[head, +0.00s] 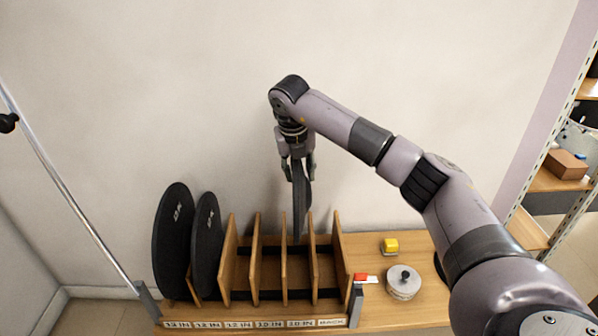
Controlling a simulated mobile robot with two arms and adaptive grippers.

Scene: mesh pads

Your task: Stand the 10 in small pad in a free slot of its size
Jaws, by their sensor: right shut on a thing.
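My right gripper (298,166) points down over the wooden rack, shut on the top of a dark round pad (301,203), seen nearly edge-on. The pad is upright. Its lower edge shows between two dividers, in line with the slot whose label (300,323) appears to read 10 IN. I cannot tell how far it is inside, and its bottom is not seen touching the rack floor. The rack (228,262) has several upright dividers and a row of labels on its front. My left gripper is not in view.
Two larger black pads (173,240) (206,245) stand in the leftmost slots. The slots beside the held pad look empty. Right of the rack, a yellow block (389,246), a round grey weight with a knob (403,283) and a red-and-white item (366,278) lie on the wooden top.

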